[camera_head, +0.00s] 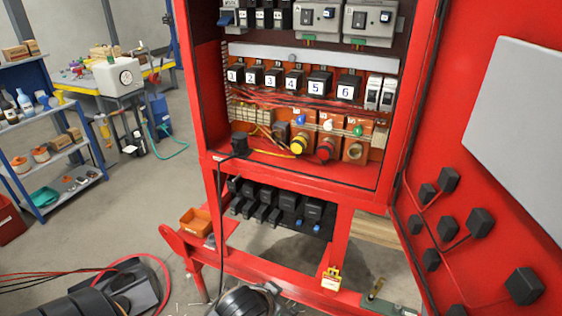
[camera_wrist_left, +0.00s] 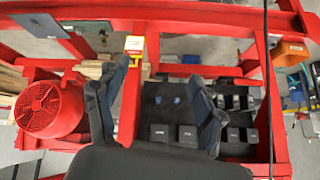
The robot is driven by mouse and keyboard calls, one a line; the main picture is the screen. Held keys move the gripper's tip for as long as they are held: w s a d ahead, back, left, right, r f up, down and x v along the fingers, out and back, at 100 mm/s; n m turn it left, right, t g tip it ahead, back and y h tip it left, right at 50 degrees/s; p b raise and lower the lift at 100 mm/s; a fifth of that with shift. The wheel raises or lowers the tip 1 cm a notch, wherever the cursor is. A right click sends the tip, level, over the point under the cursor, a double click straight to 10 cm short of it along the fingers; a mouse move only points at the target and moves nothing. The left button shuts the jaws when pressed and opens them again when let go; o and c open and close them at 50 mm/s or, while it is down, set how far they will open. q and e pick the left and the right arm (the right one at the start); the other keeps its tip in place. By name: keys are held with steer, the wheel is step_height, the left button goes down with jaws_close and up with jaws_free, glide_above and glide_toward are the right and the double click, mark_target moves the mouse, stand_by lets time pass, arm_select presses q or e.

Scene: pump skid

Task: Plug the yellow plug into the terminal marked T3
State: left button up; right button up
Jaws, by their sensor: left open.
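A round yellow piece with a dark face (camera_head: 298,146), likely the yellow plug, sits at one of the orange terminal blocks low in the red cabinet. I cannot tell if it is seated. To its right are a red round piece (camera_head: 326,150) and a bare brass-coloured socket (camera_head: 354,151). The labels on these blocks are too small to read, so I cannot pick out T3. In the left wrist view my left gripper (camera_wrist_left: 160,75) is open and empty, pointing at the lower frame, with no terminal between its fingers. My right gripper is not in view.
The cabinet door (camera_head: 480,130) stands open at the right. A black box (camera_head: 239,145) has a cable hanging down. Black blocks (camera_wrist_left: 172,133) sit under the cabinet. A yellow box (camera_head: 331,278) is on the lower red rail, and an orange bin (camera_head: 196,221) is at left.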

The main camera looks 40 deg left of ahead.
arm_select(q)
steer(key=w+a+r+n+t+y, duration=0.2)
steer(key=w+a+r+t, duration=0.45)
steer(key=w+r, duration=0.7)
steer(key=n+t, duration=0.1)
steer(key=t, duration=0.1)
glide_toward(296, 148)
steer(key=shift+y, duration=0.4)
steer(key=p+x, duration=0.1)
steer(key=x, duration=0.3)
steer(key=p+x, duration=0.1)
steer(key=x, duration=0.2)
steer(key=p+x, duration=0.1)
steer(key=x, duration=0.3)
steer(key=shift+w+d, duration=0.2)
steer(key=shift+w, duration=0.15)
steer(key=shift+w+a+f+p, duration=0.2)
steer(key=shift+w+p, duration=0.1)
steer(key=shift+w, duration=0.3)
